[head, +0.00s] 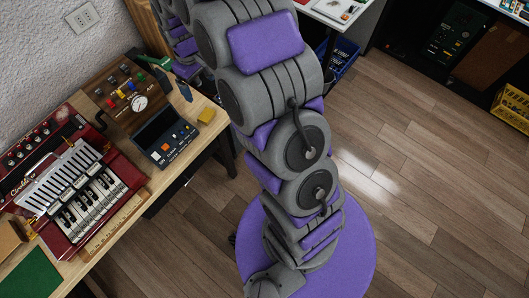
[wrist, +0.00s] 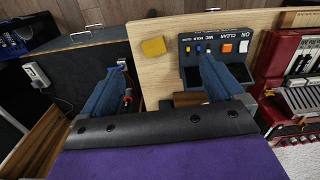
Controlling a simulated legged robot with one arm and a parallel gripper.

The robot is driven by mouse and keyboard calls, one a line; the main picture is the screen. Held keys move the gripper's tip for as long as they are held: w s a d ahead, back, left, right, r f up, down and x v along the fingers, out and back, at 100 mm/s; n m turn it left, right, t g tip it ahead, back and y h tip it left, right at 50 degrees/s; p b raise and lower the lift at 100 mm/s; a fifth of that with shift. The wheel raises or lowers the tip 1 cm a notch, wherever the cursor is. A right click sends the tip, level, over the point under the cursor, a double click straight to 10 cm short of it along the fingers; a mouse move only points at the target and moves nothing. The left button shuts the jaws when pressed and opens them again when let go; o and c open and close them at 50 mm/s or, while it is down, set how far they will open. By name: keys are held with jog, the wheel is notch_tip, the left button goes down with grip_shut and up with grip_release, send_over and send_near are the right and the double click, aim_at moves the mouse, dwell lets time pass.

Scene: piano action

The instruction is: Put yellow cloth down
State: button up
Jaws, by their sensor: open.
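The yellow cloth (head: 206,116) is a small folded square lying flat on the wooden table near its right edge, beside the dark button panel. It also shows in the wrist view (wrist: 153,46), on bare wood just beyond the fingertips. My gripper (wrist: 160,70) is open, its two blue fingers spread apart with nothing between them. The cloth lies ahead of the gap and touches neither finger in the picture. In the head view my gripper (head: 185,90) is partly hidden, with one blue finger showing above the table beside the button panel.
The button panel (head: 164,136) stands left of the cloth. A wooden box with coloured knobs (head: 120,95) and a red accordion (head: 85,195) fill the table farther left. The table's edge is close to the cloth. A yellow crate (head: 513,106) stands on the floor at far right.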

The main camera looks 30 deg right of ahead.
jog(key=s+r+m, duration=0.1)
jog(key=s+r, duration=0.4)
jog(key=s, duration=0.4)
jog(key=s+r+m, duration=0.1)
jog(key=s+r, duration=0.5)
jog(key=s, duration=0.3)
jog(key=s+r+m+g, duration=0.1)
jog(key=s+m, duration=0.1)
jog(key=s, duration=1.6)
jog(key=shift+s+d+r, duration=0.15)
jog(key=shift+s, duration=0.15)
